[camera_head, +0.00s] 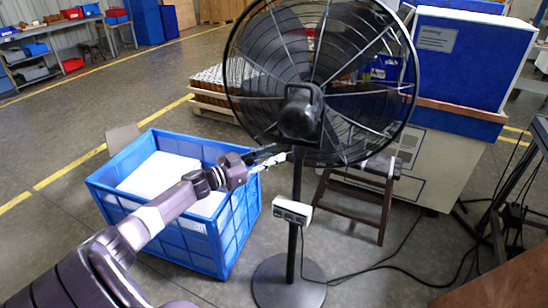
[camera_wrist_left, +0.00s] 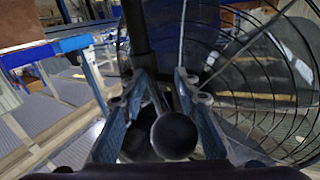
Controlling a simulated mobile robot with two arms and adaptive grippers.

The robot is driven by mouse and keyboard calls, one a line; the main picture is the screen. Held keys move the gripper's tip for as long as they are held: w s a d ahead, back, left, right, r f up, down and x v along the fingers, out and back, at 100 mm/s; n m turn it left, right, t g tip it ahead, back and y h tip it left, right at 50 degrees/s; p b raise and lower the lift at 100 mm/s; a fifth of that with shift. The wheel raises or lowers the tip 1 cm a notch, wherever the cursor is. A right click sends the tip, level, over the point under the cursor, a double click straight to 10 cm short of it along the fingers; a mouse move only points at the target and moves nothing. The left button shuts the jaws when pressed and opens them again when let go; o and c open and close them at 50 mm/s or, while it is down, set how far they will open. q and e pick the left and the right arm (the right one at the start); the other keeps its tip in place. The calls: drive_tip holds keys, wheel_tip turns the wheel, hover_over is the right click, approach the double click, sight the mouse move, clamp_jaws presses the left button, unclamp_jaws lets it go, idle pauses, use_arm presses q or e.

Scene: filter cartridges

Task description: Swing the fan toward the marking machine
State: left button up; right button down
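A black pedestal fan (camera_head: 302,112) stands in the middle of the head view, with its round cage up high and its motor housing facing me. Its pole (camera_head: 297,195) carries a white control box (camera_head: 292,211). My left gripper (camera_head: 275,158) reaches in from the left, just below the motor beside the pole. In the left wrist view its fingers (camera_wrist_left: 160,80) stand apart, with a dark round knob (camera_wrist_left: 175,135) between them; I cannot tell whether they touch it. A blue and white machine (camera_head: 470,60) with a label stands behind right; no readable marking confirms it as the marking machine.
A blue crate (camera_head: 226,233) with white contents stands under my left arm. A dark wooden stool (camera_head: 356,200) is behind the fan. A cable (camera_head: 385,266) runs across the floor to the right. A pallet load (camera_head: 215,88) stands behind. Open floor lies at far left.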

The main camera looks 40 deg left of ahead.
use_arm(q)
drive_tip(key=shift+d+f, duration=0.1)
drive_tip(key=shift+d, duration=0.05)
drive_tip(key=shift+w+a+p+v, duration=0.1)
drive_tip(key=shift+a+p+v, duration=0.35)
drive_tip(key=shift+v, duration=0.95)
drive_tip(key=shift+w+a+p+v, duration=0.1)
drive_tip(key=shift+a+p+v, duration=0.1)
drive_tip(key=shift+p+v, duration=0.85)
drive_tip(key=shift+w+a+p+v, duration=0.1)
drive_tip(key=shift+a+p+v, duration=0.15)
drive_tip(key=shift+v, duration=1.45)
drive_tip(key=shift+a+p+v, duration=0.2)
drive_tip(key=shift+v, duration=0.7)
drive_tip(key=shift+a+p+v, duration=0.2)
drive_tip(key=shift+p+v, duration=0.05)
drive_tip(key=shift+v, duration=0.65)
drive_tip(key=shift+a+p+v, duration=0.2)
drive_tip(key=shift+v, duration=0.7)
drive_tip(key=shift+w, duration=0.2)
approach(247, 160)
drive_tip(key=s+a+f, duration=0.1)
drive_tip(key=s+a, duration=0.2)
drive_tip(key=s, duration=0.3)
drive_tip(key=shift+a, duration=0.35)
